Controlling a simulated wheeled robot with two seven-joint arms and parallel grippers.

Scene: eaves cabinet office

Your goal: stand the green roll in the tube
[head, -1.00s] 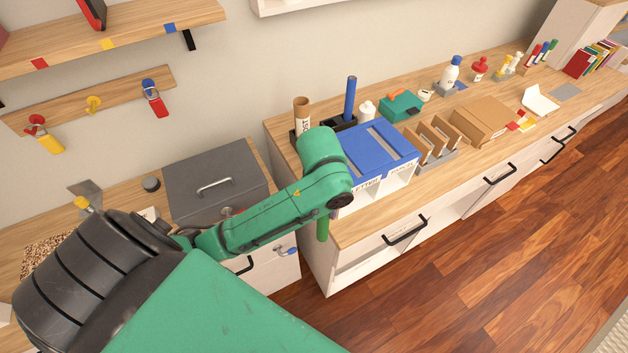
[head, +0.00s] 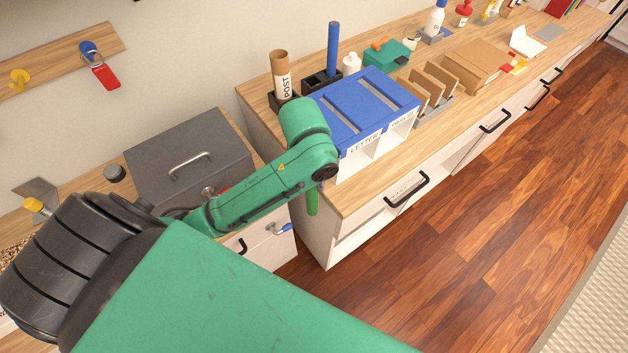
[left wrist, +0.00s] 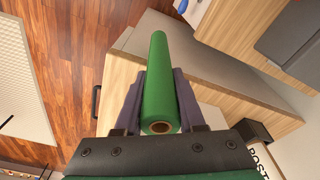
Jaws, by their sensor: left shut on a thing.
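The green roll (head: 312,201) hangs below my left arm in the head view, beside the left end of the long counter. In the left wrist view, my left gripper (left wrist: 163,85) is shut on the green roll (left wrist: 158,75), with one dark finger on each side. In the head view the arm hides the gripper and most of the roll. The brown cardboard tube (head: 281,70), marked POST, stands upright in a dark holder at the counter's back left, apart from the roll. Part of its lettering shows at the wrist view's lower right. My right gripper is in neither view.
A blue roll (head: 333,50) stands in a black holder (head: 320,82) beside the tube. A blue-topped letter sorter (head: 365,105) stands in front of them, near my arm. A grey lidded box (head: 190,160) is at left. A white bottle (head: 351,64) stands behind the sorter.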

